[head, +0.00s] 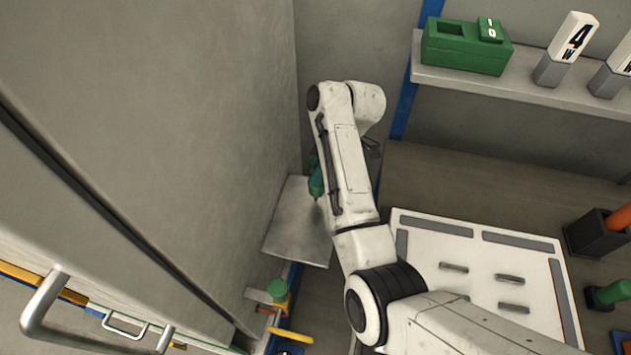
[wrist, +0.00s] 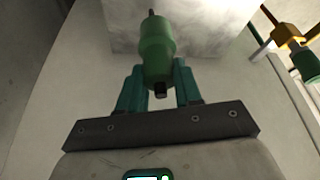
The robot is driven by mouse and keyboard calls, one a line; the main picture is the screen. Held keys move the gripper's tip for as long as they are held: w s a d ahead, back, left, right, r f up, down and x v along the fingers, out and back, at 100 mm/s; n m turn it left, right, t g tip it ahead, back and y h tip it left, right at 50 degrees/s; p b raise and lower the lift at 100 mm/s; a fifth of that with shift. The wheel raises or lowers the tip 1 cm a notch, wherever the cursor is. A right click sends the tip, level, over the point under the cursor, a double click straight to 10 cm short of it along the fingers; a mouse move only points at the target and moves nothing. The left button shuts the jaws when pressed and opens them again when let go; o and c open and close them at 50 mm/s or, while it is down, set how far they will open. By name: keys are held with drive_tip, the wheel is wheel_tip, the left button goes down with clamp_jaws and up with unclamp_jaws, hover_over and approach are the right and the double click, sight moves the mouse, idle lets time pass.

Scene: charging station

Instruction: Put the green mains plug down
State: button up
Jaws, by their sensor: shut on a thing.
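The green mains plug (wrist: 157,50) is a stubby green cylinder with a dark prong at its far end and a black stub at its near end. My gripper (wrist: 158,76) has two teal fingers, shut on the plug's sides. In the head view the plug (head: 316,186) shows as a small green piece beside my forearm, over the back part of a bare grey metal plate (head: 292,236). My arm hides most of the gripper there. I cannot tell whether the plug touches the plate.
A tall grey cabinet wall (head: 150,130) rises close on the left. A yellow fitting with a green knob (head: 278,288) is below the plate. A white slotted panel (head: 480,262) lies right of my arm. A green switch box (head: 465,48) stands on the back-right shelf (head: 540,95).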

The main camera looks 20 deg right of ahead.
drive_tip(key=shift+w+d+f, duration=0.1)
drive_tip(key=shift+w+f, duration=0.6)
drive_tip(key=shift+f, duration=0.3)
drive_tip(key=shift+f+p, duration=0.3)
drive_tip(key=shift+f, duration=1.05)
drive_tip(key=shift+f, duration=0.15)
drive_tip(key=o, duration=1.1)
drive_tip(key=shift+c, duration=0.2)
drive_tip(key=v, duration=1.2)
drive_tip(key=shift+p, duration=0.35)
